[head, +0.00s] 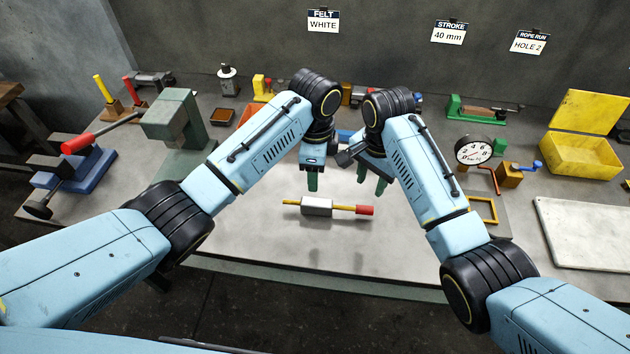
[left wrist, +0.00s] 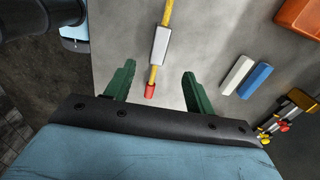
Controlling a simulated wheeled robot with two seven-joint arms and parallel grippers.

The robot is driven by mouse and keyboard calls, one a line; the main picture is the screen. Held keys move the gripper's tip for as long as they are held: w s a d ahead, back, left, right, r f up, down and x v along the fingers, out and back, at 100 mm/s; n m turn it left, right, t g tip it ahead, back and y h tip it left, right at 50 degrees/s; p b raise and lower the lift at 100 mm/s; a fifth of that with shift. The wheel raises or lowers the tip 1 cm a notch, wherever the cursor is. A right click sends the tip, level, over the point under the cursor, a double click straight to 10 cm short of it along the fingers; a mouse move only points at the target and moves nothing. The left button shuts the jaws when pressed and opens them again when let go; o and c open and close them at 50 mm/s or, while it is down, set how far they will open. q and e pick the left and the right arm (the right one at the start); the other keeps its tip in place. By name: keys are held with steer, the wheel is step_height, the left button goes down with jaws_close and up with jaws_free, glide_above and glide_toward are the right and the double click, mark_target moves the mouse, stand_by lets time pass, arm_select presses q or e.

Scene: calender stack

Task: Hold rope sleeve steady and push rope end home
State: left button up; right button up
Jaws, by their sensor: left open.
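A grey sleeve (head: 316,206) lies on the bench with a yellow rope (head: 343,207) showing at both ends. A red end piece (head: 364,210) sits on the rope's right end. In the left wrist view the sleeve (left wrist: 160,45) and red end piece (left wrist: 149,90) show between the spread green fingers. My left gripper (head: 312,182) is open and empty, above and behind the sleeve. My right gripper (head: 372,180) has its green fingers apart and empty, above and behind the red end piece. Neither gripper appears to touch the rope or sleeve.
A white block (left wrist: 236,74) and a blue block (left wrist: 256,80) lie near the sleeve. A yellow frame (head: 483,210) and dial gauge (head: 473,150) stand to the right, a green-grey press (head: 165,117) to the left. The bench in front of the sleeve is clear.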

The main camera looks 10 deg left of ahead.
mark_target(315, 202)
arm_select(q)
step_height(315, 202, down, 13)
steer(key=shift+r, duration=0.15)
stand_by(0.4)
